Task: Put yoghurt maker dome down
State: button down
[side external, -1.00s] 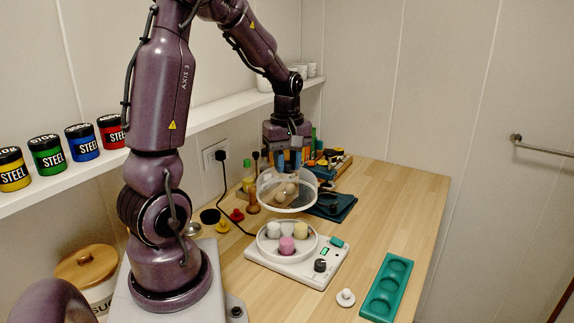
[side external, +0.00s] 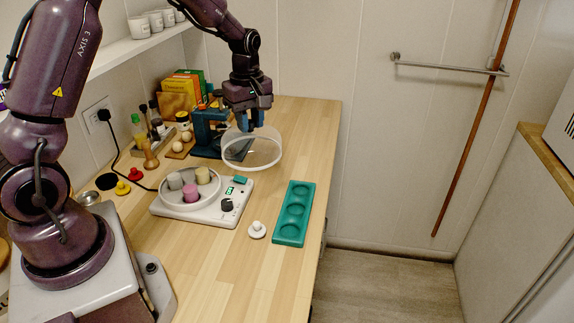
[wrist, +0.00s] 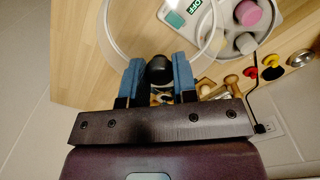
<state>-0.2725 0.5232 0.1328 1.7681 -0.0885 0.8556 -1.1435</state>
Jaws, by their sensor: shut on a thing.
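The yoghurt maker dome (side external: 251,164) is a clear round cover with a pale rim. My gripper (side external: 251,124) is above it, its blue fingers shut on the dome's black knob (wrist: 158,70) in the wrist view. The dome is level, beyond and to the right of the yoghurt maker base (side external: 213,214). I cannot tell whether its rim touches the counter. The white base is uncovered and holds several jars, including a pink one (side external: 191,193), in its round well. The base shows partly through the dome in the wrist view.
A teal tray (side external: 294,212) with round hollows lies at the counter's right edge. A small white knobbed piece (side external: 257,230) sits left of it. A dark teal device (side external: 208,130) stands left of the dome. The wooden counter (side external: 300,125) is clear right of the dome.

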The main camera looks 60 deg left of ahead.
jog(key=shift+w+a+r+n, duration=0.2)
jog(key=shift+w+r+n, duration=0.1)
jog(key=shift+w, duration=0.25)
jog(key=shift+w+a+f, duration=0.1)
jog(key=shift+w+f, duration=0.05)
jog(key=shift+w, duration=0.1)
jog(key=shift+n, duration=0.3)
jog(key=shift+w+a+f, duration=0.85)
jog(key=shift+w+f, duration=1.2)
jog(key=shift+f, duration=0.05)
jog(key=shift+w+a+f, duration=0.8)
jog(key=shift+w+f, duration=1.25)
jog(key=shift+f, duration=0.05)
jog(key=shift+w+a+f, duration=0.85)
jog(key=shift+w+f, duration=1.2)
jog(key=shift+f, duration=0.05)
jog(key=shift+f, duration=0.2)
jog(key=c, duration=0.9)
grip_release()
